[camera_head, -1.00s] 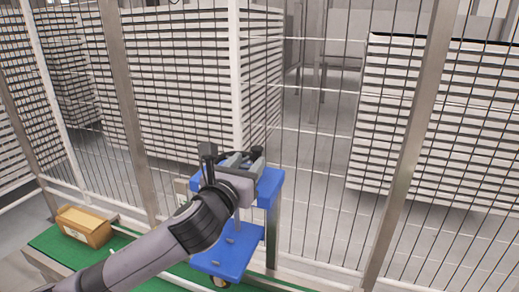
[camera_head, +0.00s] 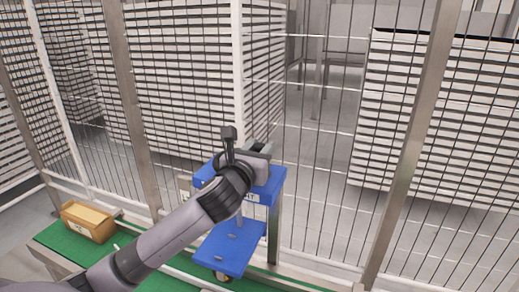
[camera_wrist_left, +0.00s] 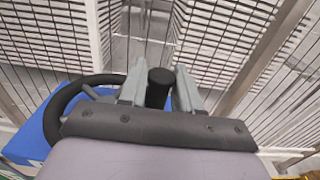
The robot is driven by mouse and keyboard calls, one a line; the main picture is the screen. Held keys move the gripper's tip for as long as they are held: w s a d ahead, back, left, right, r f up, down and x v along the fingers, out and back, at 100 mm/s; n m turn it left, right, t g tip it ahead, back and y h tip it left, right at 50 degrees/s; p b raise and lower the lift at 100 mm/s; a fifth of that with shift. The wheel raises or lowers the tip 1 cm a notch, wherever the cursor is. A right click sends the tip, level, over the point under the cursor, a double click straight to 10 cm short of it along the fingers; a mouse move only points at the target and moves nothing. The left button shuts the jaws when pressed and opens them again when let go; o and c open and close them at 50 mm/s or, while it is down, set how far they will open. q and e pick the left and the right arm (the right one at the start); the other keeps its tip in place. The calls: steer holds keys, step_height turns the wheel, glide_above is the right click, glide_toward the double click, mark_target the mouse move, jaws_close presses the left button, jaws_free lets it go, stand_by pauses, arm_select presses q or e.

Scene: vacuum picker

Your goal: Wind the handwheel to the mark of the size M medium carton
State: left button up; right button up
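The handwheel (camera_wrist_left: 55,115) shows as a dark curved rim at the left of the left wrist view, over a blue surface. Its upright black handle (camera_wrist_left: 160,82) stands between the two grey fingers of my left gripper (camera_wrist_left: 160,92), which appear to be shut on it. In the head view my left gripper (camera_head: 259,150) is above the blue stand (camera_head: 268,190), and my wrist hides most of the wheel. A label on the stand is partly covered, and I cannot read a size mark. My right gripper is not in view.
An open brown carton (camera_head: 89,221) sits on the green surface (camera_head: 62,241) at the left. A lower blue platform (camera_head: 230,250) is below the stand. A wire fence with metal posts (camera_head: 408,150) stands close behind, with white stacks (camera_head: 400,120) beyond it.

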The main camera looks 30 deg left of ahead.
arm_select(q)
steer(key=shift+c, duration=0.6)
